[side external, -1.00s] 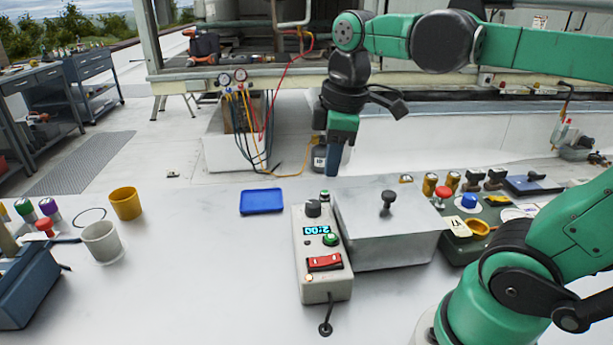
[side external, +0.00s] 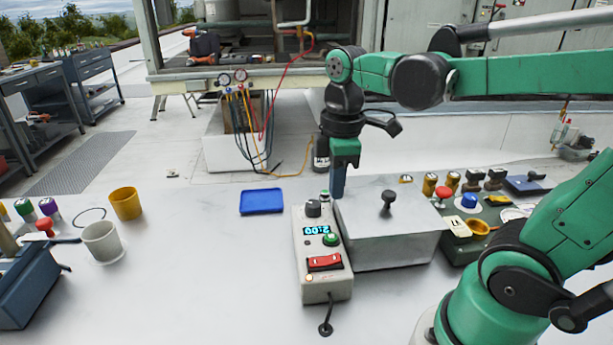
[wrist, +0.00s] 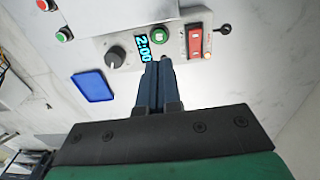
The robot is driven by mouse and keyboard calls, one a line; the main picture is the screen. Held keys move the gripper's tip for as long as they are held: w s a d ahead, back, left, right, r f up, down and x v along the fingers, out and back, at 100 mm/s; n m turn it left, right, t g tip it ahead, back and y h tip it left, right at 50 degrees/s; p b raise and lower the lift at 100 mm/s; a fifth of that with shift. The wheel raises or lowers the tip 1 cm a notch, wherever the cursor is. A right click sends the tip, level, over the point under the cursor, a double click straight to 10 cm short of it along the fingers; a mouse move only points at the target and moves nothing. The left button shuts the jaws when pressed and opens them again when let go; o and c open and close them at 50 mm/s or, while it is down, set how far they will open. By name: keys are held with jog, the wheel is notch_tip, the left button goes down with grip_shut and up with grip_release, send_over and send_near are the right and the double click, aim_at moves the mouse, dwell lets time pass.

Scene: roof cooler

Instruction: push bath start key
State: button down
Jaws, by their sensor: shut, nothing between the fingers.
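A pale control box (side external: 311,287) stands on the white surface, with a lit display (side external: 317,230) reading 2:00. A round green button (side external: 330,239), which looks like the start key, sits beside the display; it also shows in the wrist view (wrist: 160,34). A black knob (side external: 313,208) and a red rocker switch (side external: 324,263) are on the same face. My gripper (side external: 338,197) is shut and empty, pointing down near the box's far end. In the wrist view its fingertips (wrist: 158,65) appear just below the display and button. Contact with the box cannot be told.
A metal bath (side external: 375,245) with a black lid knob (side external: 388,203) stands right beside the box. A blue tray (side external: 262,201) lies to the left. Another green button (wrist: 43,5) and a red one (wrist: 61,36) show at the wrist view's upper left.

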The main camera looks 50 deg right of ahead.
aim_at(332, 236)
notch_tip(332, 236, down, 8)
jog(key=shift+w+f, duration=0.15)
jog(key=shift+f, duration=0.05)
dwell(0.5)
jog(key=shift+d+f, duration=0.1)
jog(key=shift+f, duration=0.75)
jog(key=shift+w+r, duration=0.1)
jog(key=shift+r, duration=4.15)
